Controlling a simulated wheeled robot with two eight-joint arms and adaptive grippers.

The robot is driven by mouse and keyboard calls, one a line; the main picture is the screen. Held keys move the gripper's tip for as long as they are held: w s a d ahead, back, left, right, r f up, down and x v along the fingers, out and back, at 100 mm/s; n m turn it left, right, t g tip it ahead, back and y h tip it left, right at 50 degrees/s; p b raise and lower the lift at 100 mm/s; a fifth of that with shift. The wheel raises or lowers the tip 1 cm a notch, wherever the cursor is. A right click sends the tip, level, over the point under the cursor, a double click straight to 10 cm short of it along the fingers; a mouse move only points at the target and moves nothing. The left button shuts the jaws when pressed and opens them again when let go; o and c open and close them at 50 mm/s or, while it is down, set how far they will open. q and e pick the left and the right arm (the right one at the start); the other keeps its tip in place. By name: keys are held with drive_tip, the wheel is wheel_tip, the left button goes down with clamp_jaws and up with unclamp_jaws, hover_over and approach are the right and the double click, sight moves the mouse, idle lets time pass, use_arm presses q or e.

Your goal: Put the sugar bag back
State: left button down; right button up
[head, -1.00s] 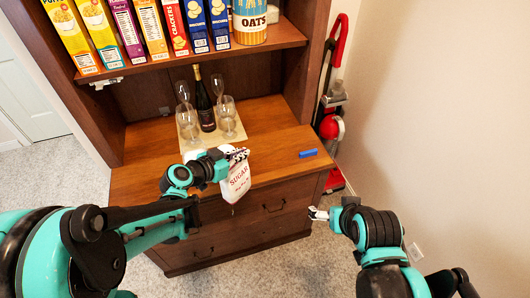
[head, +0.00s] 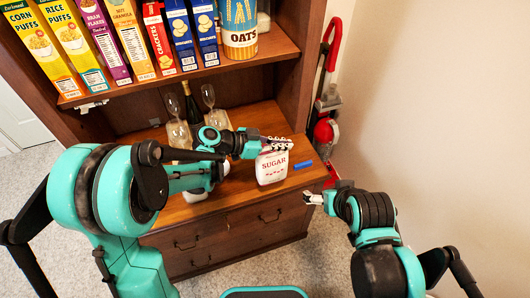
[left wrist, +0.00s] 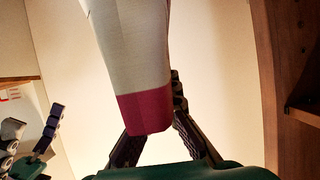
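The sugar bag (head: 272,168) is white with red "SUGAR" lettering and looks nearly upright in the head view, over the right part of the hutch counter. My left gripper (head: 276,146) is shut on it near its top. I cannot tell whether its base touches the counter. In the left wrist view the bag (left wrist: 135,50) is pale with a dark red end band, between the fingers of my left gripper (left wrist: 155,125). My right gripper (head: 314,199) is empty in front of the hutch's right side, its fingers apart.
The shelf (head: 200,76) above holds a row of cereal boxes and an oats canister (head: 238,30). Glasses (head: 179,133) and a dark bottle (head: 191,108) stand left of the bag, partly behind my left arm. A blue block (head: 303,165) lies just right of the bag.

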use_arm(q)
drive_tip(key=w+a+f+b, duration=0.4)
drive_tip(key=w+f, duration=0.4)
drive_tip(key=f, duration=0.1)
drive_tip(key=shift+a+f, duration=0.3)
drive_tip(key=shift+f, duration=0.15)
drive_tip(key=c, duration=1.7)
unclamp_jaws()
